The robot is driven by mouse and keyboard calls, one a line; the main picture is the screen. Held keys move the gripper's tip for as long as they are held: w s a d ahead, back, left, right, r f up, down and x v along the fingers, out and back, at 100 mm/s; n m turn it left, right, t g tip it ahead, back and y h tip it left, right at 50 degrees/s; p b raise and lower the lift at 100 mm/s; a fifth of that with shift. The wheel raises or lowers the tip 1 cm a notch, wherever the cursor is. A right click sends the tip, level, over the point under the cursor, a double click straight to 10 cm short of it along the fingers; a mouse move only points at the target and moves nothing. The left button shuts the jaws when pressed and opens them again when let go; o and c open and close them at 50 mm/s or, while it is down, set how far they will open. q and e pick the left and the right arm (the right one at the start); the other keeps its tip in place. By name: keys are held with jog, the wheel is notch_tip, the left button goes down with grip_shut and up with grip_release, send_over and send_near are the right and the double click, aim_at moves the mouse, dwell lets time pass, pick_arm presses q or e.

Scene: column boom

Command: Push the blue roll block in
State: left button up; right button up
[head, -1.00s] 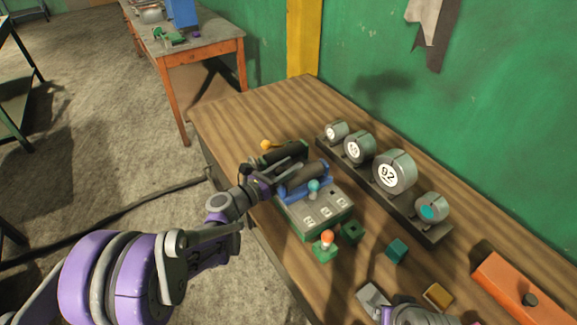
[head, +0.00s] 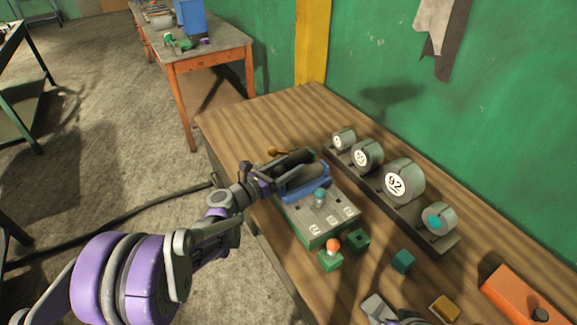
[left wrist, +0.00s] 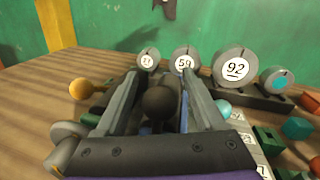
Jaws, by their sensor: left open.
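The blue roll block (head: 306,188) sits on the rear part of a grey and green machine (head: 322,217) on the wooden table. In the left wrist view only a sliver of its blue (left wrist: 147,128) shows. My left gripper (head: 308,163) is over the machine's back end, open, its fingers pointing toward the green wall. In the left wrist view a dark round roll end (left wrist: 160,103) lies between the two fingers; I cannot tell whether they touch it. The fingers hide much of the block. At the bottom edge a piece of my right arm (head: 408,318) shows; its jaws are unclear.
A dark rack (head: 410,208) with several numbered grey rolls stands behind the machine. The table's far left is clear.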

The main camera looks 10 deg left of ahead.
jog(key=shift+s+f+b, duration=0.15)
jog(key=shift+f+b, duration=0.25)
jog(key=shift+f, duration=0.1)
jog(key=shift+s+f+b, duration=0.15)
jog(key=shift+f+b, duration=0.25)
jog(key=shift+f, duration=0.1)
pick_arm(q)
jog(key=v, duration=1)
jog(key=shift+s+a, duration=0.3)
jog(key=shift+d, duration=0.1)
